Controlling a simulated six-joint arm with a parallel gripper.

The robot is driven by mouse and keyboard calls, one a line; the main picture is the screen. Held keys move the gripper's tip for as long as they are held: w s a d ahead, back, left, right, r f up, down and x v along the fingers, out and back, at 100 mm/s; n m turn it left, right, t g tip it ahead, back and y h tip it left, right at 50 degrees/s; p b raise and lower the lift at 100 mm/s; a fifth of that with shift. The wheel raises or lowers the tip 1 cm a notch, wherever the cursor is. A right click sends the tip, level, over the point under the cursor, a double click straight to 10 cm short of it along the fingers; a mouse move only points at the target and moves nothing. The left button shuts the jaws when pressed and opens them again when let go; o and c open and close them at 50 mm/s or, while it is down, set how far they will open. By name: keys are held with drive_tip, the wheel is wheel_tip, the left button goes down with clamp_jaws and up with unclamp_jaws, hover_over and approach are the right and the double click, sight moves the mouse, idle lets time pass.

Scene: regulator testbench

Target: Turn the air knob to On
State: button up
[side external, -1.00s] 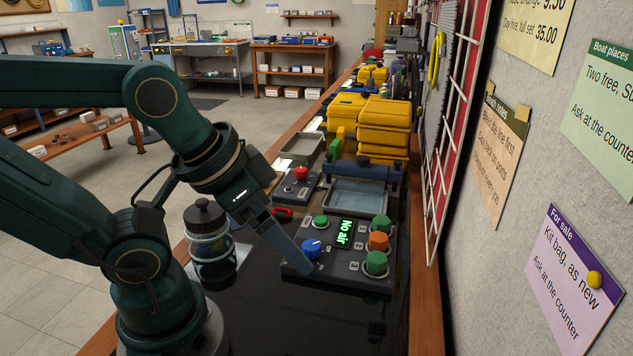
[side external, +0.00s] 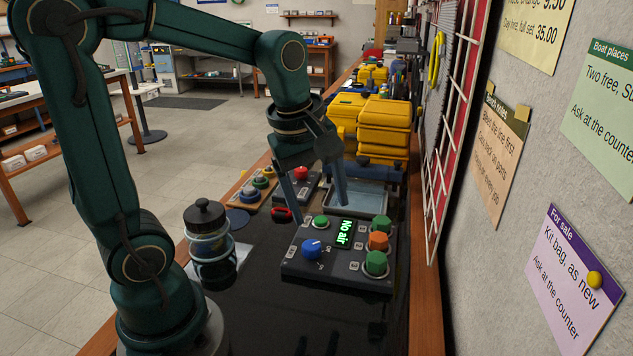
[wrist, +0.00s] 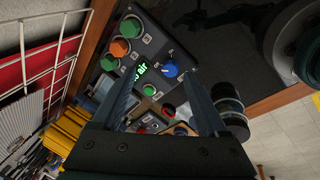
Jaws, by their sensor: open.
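The blue air knob (side external: 312,248) sits at the left front of a dark control panel (side external: 335,268) on the bench. A white pointer line shows on its top. The panel's screen (side external: 345,233) reads "No air" in green. My gripper (side external: 318,215) is open and empty, above and behind the knob, with its fingers pointing down and clear of it. In the wrist view the knob (wrist: 170,68) shows beyond the fingertips (wrist: 162,80), between them and apart from both. The small labels by the knob are too small to read.
The panel also carries green knobs (side external: 376,262) and an orange one (side external: 379,241). A lidded jar (side external: 207,240) stands left of it. Behind are a box with a red button (side external: 301,174), a grey tray (side external: 362,200) and yellow cases (side external: 383,125). A wire grid (side external: 452,130) lines the right wall.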

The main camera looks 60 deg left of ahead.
sight(311, 245)
drive_tip(key=a+f+n+g, duration=0.1)
drive_tip(key=f, duration=0.1)
drive_tip(key=w+a+f+n+g, duration=0.1)
drive_tip(key=a+f, duration=0.1)
drive_tip(key=w+a+f+n, duration=0.1)
drive_tip(key=a+f+n, duration=0.1)
drive_tip(key=shift+f+g+h, duration=0.3)
drive_tip(key=shift+f+g, duration=0.1)
drive_tip(key=shift+s+a+f, duration=0.15)
drive_tip(key=shift+a+f, duration=0.05)
drive_tip(key=shift+f, duration=2.5)
clamp_jaws()
